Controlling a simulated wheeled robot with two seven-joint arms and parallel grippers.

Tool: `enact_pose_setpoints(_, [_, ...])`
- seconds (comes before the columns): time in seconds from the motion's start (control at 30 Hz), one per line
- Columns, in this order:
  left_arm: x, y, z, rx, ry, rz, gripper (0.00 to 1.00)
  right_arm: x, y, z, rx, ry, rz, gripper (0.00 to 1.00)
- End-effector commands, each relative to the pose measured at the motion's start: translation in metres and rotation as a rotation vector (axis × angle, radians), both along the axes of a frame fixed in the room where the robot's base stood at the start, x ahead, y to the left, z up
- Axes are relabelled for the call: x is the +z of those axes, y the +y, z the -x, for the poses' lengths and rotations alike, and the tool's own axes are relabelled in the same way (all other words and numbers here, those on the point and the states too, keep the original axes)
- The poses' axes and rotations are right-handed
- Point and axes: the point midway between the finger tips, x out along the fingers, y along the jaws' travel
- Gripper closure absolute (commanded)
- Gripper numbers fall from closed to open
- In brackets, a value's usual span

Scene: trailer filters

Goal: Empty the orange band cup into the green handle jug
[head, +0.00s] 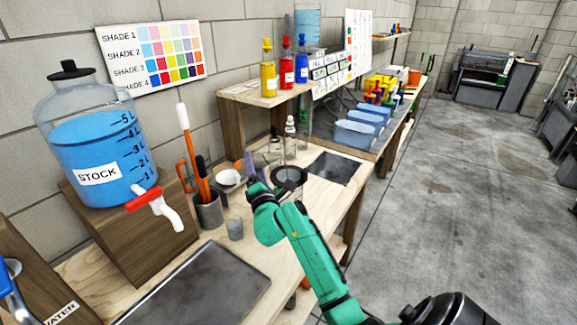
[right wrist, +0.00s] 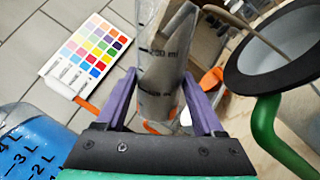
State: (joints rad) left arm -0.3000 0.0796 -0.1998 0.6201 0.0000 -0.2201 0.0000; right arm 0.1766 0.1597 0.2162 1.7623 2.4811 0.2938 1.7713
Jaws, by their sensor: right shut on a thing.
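My right gripper (right wrist: 160,110) has its purple fingers shut on a clear graduated cup (right wrist: 162,60) with a 200 ml mark. Orange shows at its lower part, but I cannot tell if this is its band. A black-rimmed jug (right wrist: 240,75) with a green handle (right wrist: 265,125) is to the right of the cup, apart from it in the picture. In the head view the right gripper (head: 252,168) is above the bench, just left of the jug's dark rim (head: 290,172); the held cup is mostly hidden there. Whether liquid is flowing cannot be seen.
The blue stock jar (head: 85,140) with a red tap stands on a wooden block at left. A pot of tools (head: 208,212) and a small grey cup (head: 235,229) stand beside my gripper. A dark tray (head: 195,290) lies in front. A bottle shelf (head: 245,97) is behind.

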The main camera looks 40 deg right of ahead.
Motion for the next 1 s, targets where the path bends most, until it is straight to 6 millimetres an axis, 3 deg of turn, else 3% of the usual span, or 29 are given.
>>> enact_pose_setpoints(1.0, [-0.012,0.000,0.000,0.000,0.000,0.000,0.50,0.002,0.001,-0.001,0.000,-0.040,-0.068,1.00])
